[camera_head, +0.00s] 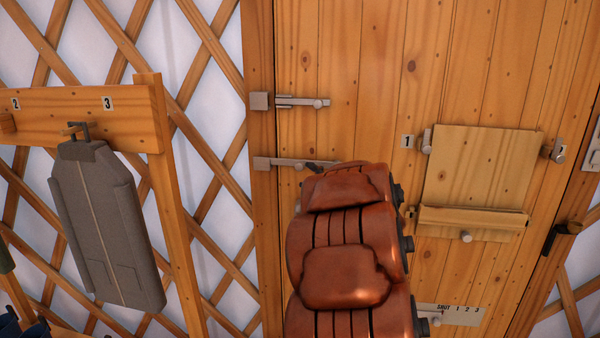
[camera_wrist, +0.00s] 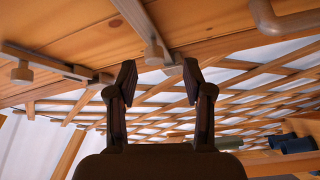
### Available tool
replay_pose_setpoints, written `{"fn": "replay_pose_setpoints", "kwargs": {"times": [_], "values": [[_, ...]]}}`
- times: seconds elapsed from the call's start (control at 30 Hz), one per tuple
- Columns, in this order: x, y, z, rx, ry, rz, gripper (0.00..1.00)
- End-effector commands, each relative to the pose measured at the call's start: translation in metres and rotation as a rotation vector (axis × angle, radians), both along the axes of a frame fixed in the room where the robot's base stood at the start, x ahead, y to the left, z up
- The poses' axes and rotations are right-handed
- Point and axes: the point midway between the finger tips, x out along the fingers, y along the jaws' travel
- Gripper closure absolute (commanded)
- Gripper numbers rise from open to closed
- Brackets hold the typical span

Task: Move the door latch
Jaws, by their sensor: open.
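The wooden door (camera_head: 375,60) carries an upper bolt latch (camera_head: 300,102) with a round knob and a square catch block on the frame. A lower metal latch bar (camera_head: 285,162) sits below it, its right end hidden by my copper arm. In the wrist view, my gripper (camera_wrist: 159,72) is open, with its two dark fingers apart. A latch bar with a round knob (camera_wrist: 153,54) shows between the fingertips in the picture; I cannot tell whether they touch it. Another latch bar with a knob (camera_wrist: 22,74) is at the left. The head view mostly hides my gripper behind my arm.
A wooden flap panel (camera_head: 480,170) with knobs is right of my arm. A label strip marked SHUT 1 2 3 (camera_head: 460,315) is below. A grey garment (camera_head: 105,225) hangs from a numbered rack (camera_head: 80,118) at left. A curved bar (camera_wrist: 285,18) is at the wrist view's upper right.

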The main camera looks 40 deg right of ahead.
Motion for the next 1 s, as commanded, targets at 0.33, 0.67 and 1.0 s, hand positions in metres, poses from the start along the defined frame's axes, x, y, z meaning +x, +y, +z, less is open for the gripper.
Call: {"fn": "replay_pose_setpoints", "kwargs": {"times": [0.33, 0.67, 1.0], "values": [[-0.015, -0.005, -0.002, -0.114, -0.096, 0.111, 0.49], [0.021, -0.011, 0.004, -0.115, -0.097, 0.119, 0.49], [0.055, -0.018, 0.011, -0.115, -0.098, 0.117, 0.49]]}}
